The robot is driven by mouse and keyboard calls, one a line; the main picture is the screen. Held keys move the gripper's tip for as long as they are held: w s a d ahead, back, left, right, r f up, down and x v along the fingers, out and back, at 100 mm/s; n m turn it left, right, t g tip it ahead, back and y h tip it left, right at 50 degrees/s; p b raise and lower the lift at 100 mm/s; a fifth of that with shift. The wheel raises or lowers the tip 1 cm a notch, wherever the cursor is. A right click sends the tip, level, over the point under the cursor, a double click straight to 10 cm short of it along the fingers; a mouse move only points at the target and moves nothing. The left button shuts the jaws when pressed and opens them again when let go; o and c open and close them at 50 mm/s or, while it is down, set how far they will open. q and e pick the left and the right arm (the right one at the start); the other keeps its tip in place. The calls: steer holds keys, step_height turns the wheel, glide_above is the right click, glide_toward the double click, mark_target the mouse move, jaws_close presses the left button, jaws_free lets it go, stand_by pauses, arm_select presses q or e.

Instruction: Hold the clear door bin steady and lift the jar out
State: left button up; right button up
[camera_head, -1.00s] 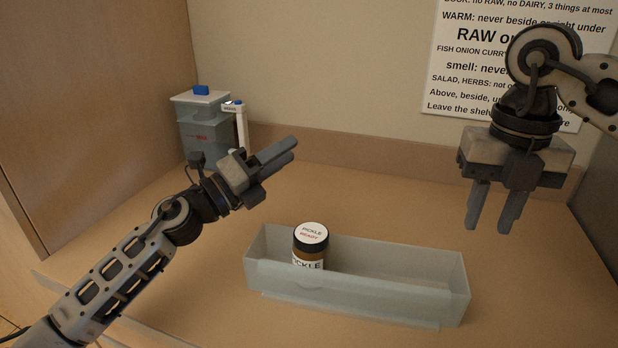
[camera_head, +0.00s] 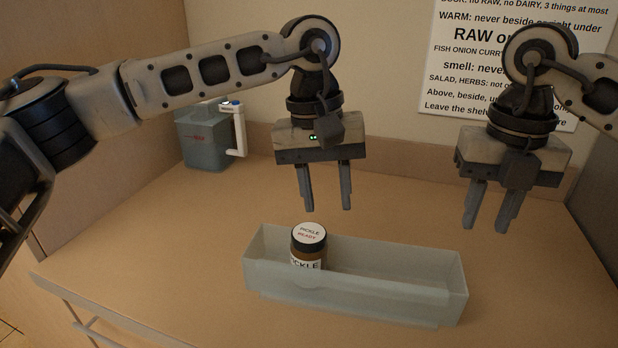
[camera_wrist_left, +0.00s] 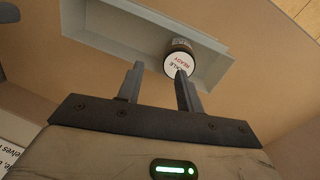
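The clear door bin (camera_head: 400,286) is a long, pale, see-through tray on the tabletop. The pickle jar (camera_head: 308,246) stands upright in its left part, with a white-topped dark lid; its lower part shows through the bin's front wall. My left gripper (camera_head: 325,208) is open and empty, pointing down above and a little behind the jar. In the left wrist view the jar (camera_wrist_left: 180,60) and the bin (camera_wrist_left: 105,22) lie beyond the open fingers (camera_wrist_left: 159,88). My right gripper (camera_head: 486,230) points down above and behind the bin's right end, its fingers apart and empty.
A grey-blue pitcher (camera_head: 205,145) with a white handle stands at the back left. A printed sign (camera_head: 480,70) hangs on the back wall. A wooden panel (camera_head: 90,130) rises at the left. The table (camera_head: 170,240) left of the bin is clear.

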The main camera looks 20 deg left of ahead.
arm_select(q)
steer(key=shift+w+a+r+m+y, duration=0.1)
steer(key=shift+a+r+m+y, duration=0.1)
steer(key=shift+a+r+y, duration=0.3)
steer(key=shift+w+a+r+m+y, duration=0.1)
steer(key=shift+a+m+y, duration=0.1)
steer(key=shift+a, duration=0.6)
arm_select(e)
step_height(320, 180, down, 16)
